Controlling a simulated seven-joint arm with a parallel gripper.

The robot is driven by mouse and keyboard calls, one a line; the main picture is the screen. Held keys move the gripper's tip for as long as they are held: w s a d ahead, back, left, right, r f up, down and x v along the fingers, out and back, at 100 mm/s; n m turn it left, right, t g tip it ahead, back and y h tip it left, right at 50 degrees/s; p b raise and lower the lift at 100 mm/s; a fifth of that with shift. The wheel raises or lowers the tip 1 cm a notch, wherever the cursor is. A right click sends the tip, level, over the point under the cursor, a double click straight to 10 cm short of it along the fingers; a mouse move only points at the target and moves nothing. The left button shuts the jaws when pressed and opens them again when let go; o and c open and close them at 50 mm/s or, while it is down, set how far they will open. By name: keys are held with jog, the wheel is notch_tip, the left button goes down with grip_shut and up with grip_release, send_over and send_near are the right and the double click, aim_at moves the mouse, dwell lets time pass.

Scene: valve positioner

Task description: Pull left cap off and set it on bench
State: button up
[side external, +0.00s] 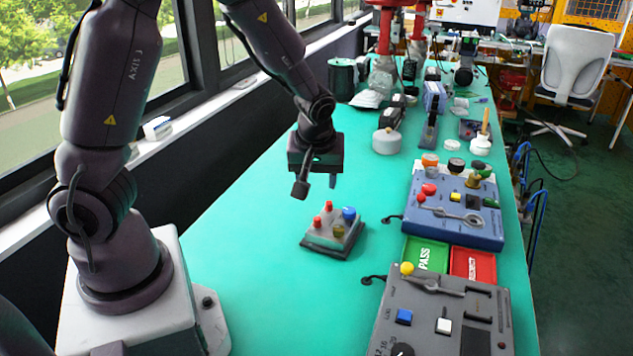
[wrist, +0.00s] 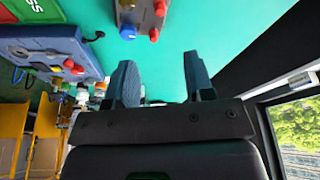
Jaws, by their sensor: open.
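A small grey block (side external: 318,243) on a dark base sits on the green bench (side external: 250,270), left of the larger panels. On its top are two red caps (side external: 317,221), a blue cap (side external: 348,213) and an olive-brown cap (side external: 338,231). I cannot tell which is the task's left cap. My gripper (side external: 316,182) is open and empty, above the block and slightly to its left, apart from it. In the wrist view, my gripper's two fingers (wrist: 160,65) stand wide apart with nothing between them; the block (wrist: 139,15) is partly cut off at the top edge.
A blue panel (side external: 455,222) and a grey panel (side external: 430,315) stand on the right, with a green PASS tray (side external: 426,254) and a red tray (side external: 473,265) between them. A round pale container (side external: 387,141) stands further back. The bench left of the block is clear.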

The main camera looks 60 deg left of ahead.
aim_at(317, 218)
jog(key=x, duration=1.3)
grip_shut()
